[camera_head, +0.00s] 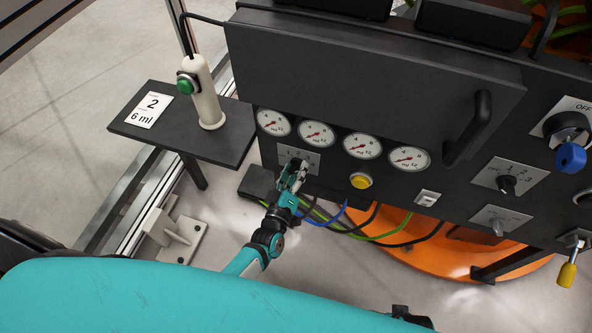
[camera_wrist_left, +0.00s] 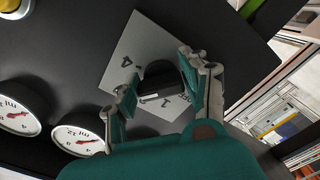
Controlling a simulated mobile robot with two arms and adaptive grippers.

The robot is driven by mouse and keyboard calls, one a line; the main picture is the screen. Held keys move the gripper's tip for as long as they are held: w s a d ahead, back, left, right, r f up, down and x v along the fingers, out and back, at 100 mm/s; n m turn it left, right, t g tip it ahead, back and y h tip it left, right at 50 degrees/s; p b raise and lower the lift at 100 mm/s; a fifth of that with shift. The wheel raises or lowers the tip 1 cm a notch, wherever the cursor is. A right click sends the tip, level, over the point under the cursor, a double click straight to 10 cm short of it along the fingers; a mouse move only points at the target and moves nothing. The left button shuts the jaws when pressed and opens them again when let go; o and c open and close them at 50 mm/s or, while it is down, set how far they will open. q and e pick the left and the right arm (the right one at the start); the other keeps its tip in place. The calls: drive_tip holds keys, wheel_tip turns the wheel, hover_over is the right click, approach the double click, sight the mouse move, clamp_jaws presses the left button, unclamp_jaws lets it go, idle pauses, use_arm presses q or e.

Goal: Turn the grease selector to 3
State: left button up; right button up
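A selector, a black knob (camera_wrist_left: 158,78) on a pale numbered plate (camera_wrist_left: 140,48), fills the middle of the left wrist view. A 4 and a 1 can be read on the plate; a pale pointer line shows on the knob. In the head view the same plate (camera_head: 311,159) sits below the gauges, its knob hidden by my gripper. My left gripper (camera_head: 293,176) is at this plate. My right gripper is not seen.
Several round gauges (camera_head: 362,146) and a yellow button (camera_head: 360,181) are close by. Another numbered selector (camera_head: 507,185) and a blue-handled switch (camera_head: 570,157) are at right. A side shelf (camera_head: 232,148) bears a green-button post (camera_head: 207,101) and a card (camera_head: 149,109) reading 2, 6 ml. Cables (camera_head: 385,232) hang below.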

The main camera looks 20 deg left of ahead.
use_arm(q)
drive_tip(key=o, duration=0.4)
drive_tip(key=shift+c, duration=0.2)
drive_tip(key=s, duration=1.2)
drive_tip(key=shift+a, duration=0.2)
